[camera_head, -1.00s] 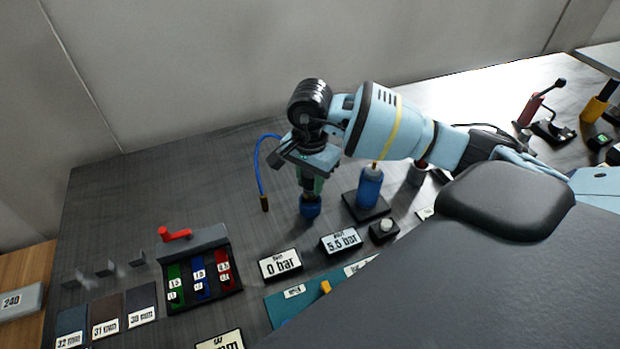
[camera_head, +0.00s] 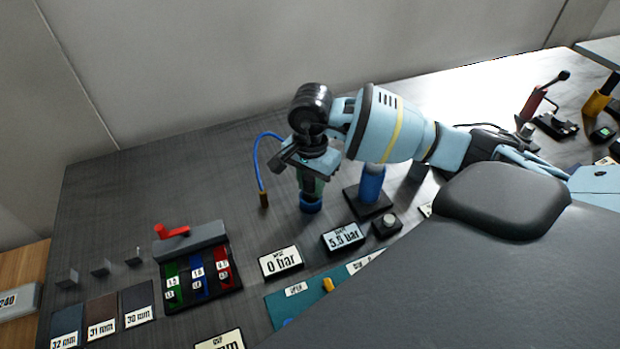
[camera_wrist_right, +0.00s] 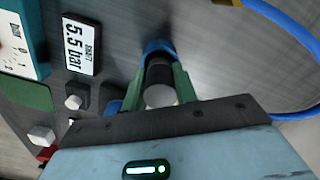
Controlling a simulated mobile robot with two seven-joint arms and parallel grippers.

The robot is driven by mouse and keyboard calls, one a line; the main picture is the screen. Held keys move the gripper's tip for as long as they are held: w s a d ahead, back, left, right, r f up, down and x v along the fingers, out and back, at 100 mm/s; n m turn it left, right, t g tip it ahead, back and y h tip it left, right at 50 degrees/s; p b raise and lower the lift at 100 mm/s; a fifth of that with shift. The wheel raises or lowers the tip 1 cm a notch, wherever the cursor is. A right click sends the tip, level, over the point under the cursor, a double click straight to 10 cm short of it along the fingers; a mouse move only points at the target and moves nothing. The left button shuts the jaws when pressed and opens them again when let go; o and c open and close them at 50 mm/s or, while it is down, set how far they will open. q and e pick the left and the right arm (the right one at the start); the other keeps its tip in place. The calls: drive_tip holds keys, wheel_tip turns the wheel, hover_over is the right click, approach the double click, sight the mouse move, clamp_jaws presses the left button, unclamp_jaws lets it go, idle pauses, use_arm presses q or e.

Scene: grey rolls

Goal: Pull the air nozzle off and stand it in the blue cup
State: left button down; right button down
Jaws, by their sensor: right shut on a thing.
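My right gripper (camera_head: 312,187) points down with its green fingers close above or at the rim of the blue cup (camera_head: 310,207). In the right wrist view the fingers (camera_wrist_right: 160,88) are shut on a dark cylinder with a pale round end, which appears to be the air nozzle (camera_wrist_right: 159,75). The blue cup (camera_wrist_right: 157,47) shows just beyond it, in line with it. The fingers hide the nozzle in the head view. I cannot tell how far it is inside the cup. My left gripper is not in view.
A blue hose (camera_head: 257,165) with a brass end hangs left of the gripper. A blue cylinder on a black base (camera_head: 368,203) stands close right. Display cards reading 0 bar (camera_head: 281,262) and 5.5 bar (camera_head: 343,238) lie in front. A red-handled block (camera_head: 190,243) is at left.

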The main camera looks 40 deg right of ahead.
drive_tip(key=shift+f+b, duration=0.35)
drive_tip(key=shift+f, duration=0.45)
drive_tip(key=c, duration=1)
unclamp_jaws()
drive_tip(key=shift+r, duration=0.3)
wheel_tip(320, 180, up, 6)
drive_tip(key=shift+r, duration=0.6)
